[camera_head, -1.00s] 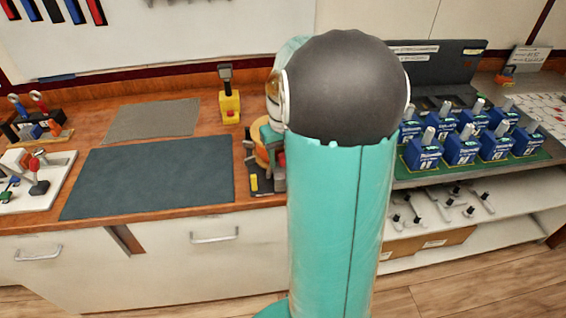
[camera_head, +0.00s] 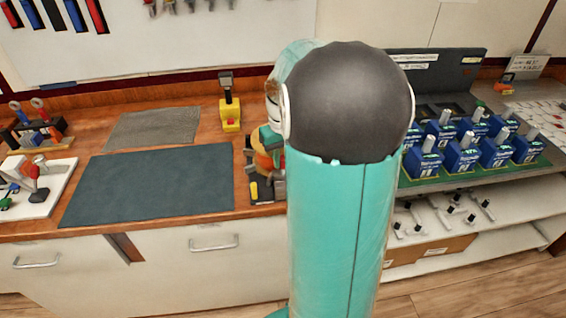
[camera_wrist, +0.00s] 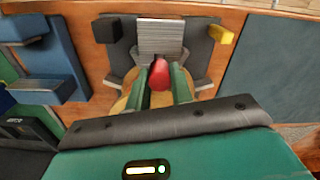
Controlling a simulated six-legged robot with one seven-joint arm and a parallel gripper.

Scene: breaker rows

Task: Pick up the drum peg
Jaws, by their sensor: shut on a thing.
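The drum peg (camera_wrist: 159,75) is a red, rounded knob in the wrist view. It sits between the two green fingers of my gripper (camera_wrist: 160,84), which are shut on it. Below and around the fingers shows a round, tan wooden drum (camera_wrist: 122,104), set in a dark grey stand with a ribbed grey plate (camera_wrist: 160,37). The peg is hidden there by my arm. Whether the peg is clear of the drum cannot be told.
A dark mat (camera_head: 150,185) lies left of the drum stand, and its top is clear. A yellow block with a dark lever (camera_head: 230,113) stands behind. Blue breaker units (camera_head: 462,157) stand in rows at right. A white board (camera_head: 45,190) is at far left.

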